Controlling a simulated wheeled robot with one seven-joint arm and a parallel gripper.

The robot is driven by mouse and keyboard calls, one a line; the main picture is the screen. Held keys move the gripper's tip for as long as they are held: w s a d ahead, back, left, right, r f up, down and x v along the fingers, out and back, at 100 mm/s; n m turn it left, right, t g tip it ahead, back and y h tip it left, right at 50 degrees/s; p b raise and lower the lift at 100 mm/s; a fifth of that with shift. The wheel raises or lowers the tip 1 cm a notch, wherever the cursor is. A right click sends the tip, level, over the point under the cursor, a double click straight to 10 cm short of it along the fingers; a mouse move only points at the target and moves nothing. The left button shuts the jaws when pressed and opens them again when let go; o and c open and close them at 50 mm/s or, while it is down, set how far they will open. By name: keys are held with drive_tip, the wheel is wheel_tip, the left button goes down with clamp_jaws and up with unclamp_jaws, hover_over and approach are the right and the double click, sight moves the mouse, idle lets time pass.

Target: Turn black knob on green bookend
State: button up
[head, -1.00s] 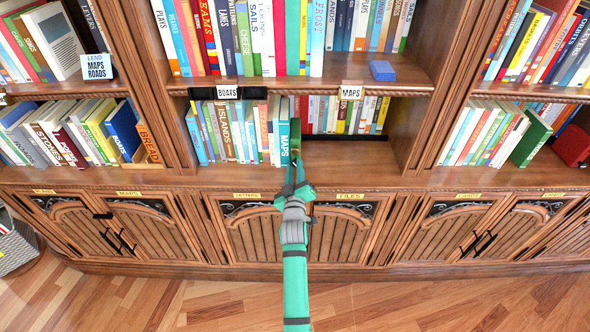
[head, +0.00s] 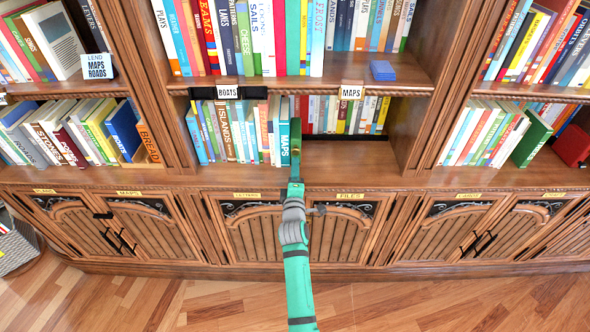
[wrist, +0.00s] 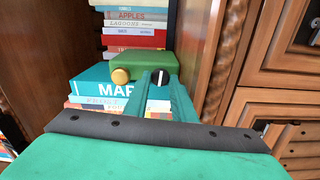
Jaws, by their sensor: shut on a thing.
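The green bookend (wrist: 143,66) stands against the row of books on the middle shelf. In the wrist view it carries a gold knob (wrist: 120,76) on the left and the black knob (wrist: 160,77) on the right, which has a white line on its face. My gripper (wrist: 160,82) has its two teal fingers on either side of the black knob and is shut on it.
A teal MAPS book (wrist: 104,84) stands beside the bookend. The shelf (head: 355,176) is bare to the right of the bookend, in front of other books. A wooden upright (head: 410,130) closes that bay. Cabinet doors (head: 340,235) lie below.

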drive_tip(key=shift+d+n, duration=0.15)
drive_tip(key=shift+n, duration=0.35)
drive_tip(key=o, duration=1)
drive_tip(key=shift+a, duration=0.2)
drive_tip(key=shift+f, duration=0.1)
drive_tip(key=shift+f, duration=0.1)
